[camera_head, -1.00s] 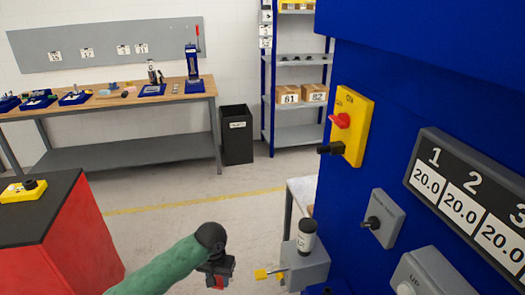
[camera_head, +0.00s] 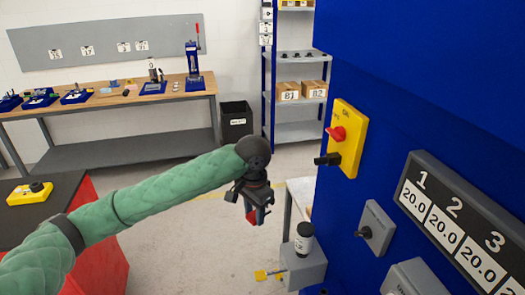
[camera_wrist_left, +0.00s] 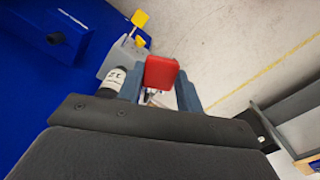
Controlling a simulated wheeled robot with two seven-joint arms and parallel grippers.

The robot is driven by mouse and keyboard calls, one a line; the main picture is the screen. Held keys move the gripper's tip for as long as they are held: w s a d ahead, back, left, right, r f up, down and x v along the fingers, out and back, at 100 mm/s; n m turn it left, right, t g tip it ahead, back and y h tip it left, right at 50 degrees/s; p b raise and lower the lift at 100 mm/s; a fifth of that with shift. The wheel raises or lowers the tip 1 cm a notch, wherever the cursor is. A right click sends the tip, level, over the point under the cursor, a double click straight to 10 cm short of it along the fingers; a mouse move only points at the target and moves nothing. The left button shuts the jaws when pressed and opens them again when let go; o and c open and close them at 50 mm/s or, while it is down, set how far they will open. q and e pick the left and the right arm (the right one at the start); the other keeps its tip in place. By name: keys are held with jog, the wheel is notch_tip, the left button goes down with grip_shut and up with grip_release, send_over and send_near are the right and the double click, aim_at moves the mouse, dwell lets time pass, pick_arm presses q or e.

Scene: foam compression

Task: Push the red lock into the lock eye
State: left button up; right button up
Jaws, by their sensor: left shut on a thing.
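The red lock (camera_wrist_left: 160,72) is between the fingers of my left gripper (camera_wrist_left: 159,88) in the left wrist view. In the head view my left gripper (camera_head: 256,203) hangs in the air left of the blue machine, and only a bit of the red lock (camera_head: 252,217) shows below its fingers. The gripper is shut on the lock. A yellow switch plate (camera_head: 350,120) with a red knob (camera_head: 337,133) and a black protruding part (camera_head: 327,159) is on the machine's side, right of and above the gripper. I cannot make out the lock eye for certain. My right gripper is not in view.
The blue machine (camera_head: 400,60) fills the right side. A grey box (camera_head: 303,268) with a black-and-white cylinder (camera_head: 304,238) and a yellow handle (camera_head: 263,275) juts out below the gripper. A red cabinet (camera_head: 112,240) stands at left. Open floor lies between.

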pick_arm(q)
jog(key=s+d+r+m+p, duration=0.1)
jog(key=s+r+m+p, duration=0.15)
jog(key=r, duration=0.75)
jog(key=s+d+r+m+p, duration=0.1)
jog(key=d+r+m+p, duration=0.15)
jog(key=r, duration=0.75)
jog(key=d, duration=0.1)
jog(key=w+d+b, duration=0.1)
jog(key=d, duration=0.1)
jog(key=w+d, duration=0.1)
jog(key=d, duration=0.1)
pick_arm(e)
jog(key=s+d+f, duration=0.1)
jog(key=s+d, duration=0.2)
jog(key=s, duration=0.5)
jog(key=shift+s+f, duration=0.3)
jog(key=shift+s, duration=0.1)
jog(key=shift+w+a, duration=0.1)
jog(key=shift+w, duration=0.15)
pick_arm(q)
jog(key=shift+w+r, duration=0.1)
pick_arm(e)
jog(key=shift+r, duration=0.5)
pick_arm(q)
jog(key=shift+d, duration=0.1)
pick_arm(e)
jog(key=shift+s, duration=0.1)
